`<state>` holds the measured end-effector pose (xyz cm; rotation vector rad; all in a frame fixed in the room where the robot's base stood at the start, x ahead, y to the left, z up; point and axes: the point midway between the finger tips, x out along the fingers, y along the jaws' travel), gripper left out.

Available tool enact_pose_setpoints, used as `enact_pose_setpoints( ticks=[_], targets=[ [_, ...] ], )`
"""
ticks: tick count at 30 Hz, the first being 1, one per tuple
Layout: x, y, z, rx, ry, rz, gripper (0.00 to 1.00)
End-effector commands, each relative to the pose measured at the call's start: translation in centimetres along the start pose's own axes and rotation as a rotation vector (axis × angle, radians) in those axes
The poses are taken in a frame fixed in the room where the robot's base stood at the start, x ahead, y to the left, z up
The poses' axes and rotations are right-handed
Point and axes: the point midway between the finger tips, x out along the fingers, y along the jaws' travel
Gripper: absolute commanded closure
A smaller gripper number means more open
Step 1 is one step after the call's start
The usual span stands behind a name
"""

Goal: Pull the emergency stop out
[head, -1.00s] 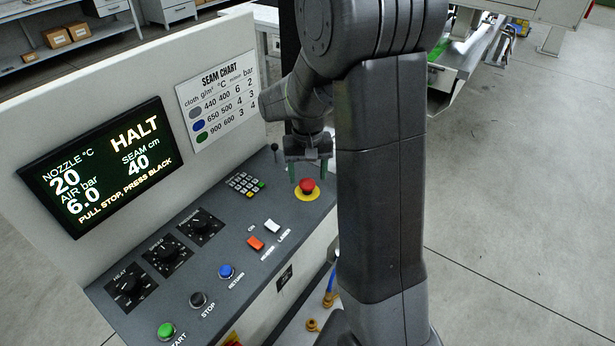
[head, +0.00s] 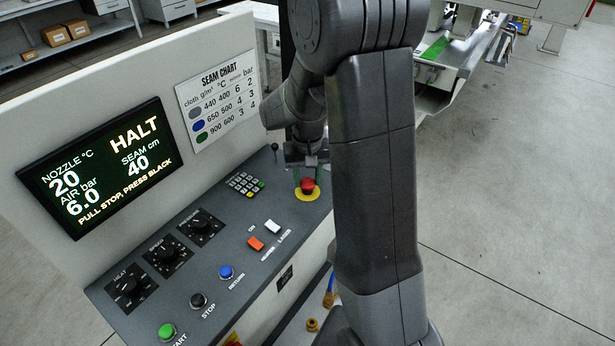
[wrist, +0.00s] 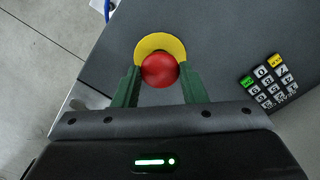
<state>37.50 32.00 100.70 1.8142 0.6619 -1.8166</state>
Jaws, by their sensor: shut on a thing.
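The emergency stop is a red mushroom button (head: 308,185) on a yellow ring (head: 305,195), at the far right of the grey control panel. In the wrist view the red button (wrist: 160,70) sits between the two green fingers, with the yellow ring (wrist: 152,44) partly behind it. My gripper (head: 308,180) has come down over the button, and in the wrist view my gripper (wrist: 158,78) is shut on its sides. The screen (head: 105,165) reads HALT and "PULL STOP, PRESS BLACK".
A keypad (head: 245,184) lies left of the emergency stop, and a small black lever (head: 274,150) stands behind it.

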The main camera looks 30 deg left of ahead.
Motion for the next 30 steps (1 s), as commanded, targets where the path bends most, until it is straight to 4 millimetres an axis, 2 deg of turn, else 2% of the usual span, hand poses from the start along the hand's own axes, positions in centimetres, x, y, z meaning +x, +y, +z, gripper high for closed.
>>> enact_pose_setpoints(
  ticks=[2,8,9,12,23,26,30],
  targets=[
    [-0.8,0.0,-0.1,0.0,0.003,0.0,1.0],
    [-0.9,0.0,-0.1,0.0,0.004,0.0,1.0],
    [-0.9,0.0,-0.1,0.0,0.004,0.0,0.58],
    [-0.9,0.0,-0.1,0.0,0.004,0.0,0.39],
    [-1.3,0.0,-0.1,0.0,0.004,-0.001,0.39],
    [-2.4,0.0,-0.2,0.0,0.006,-0.001,0.39],
    [-5.3,0.0,-0.2,0.0,0.009,-0.002,0.39]
  ],
)
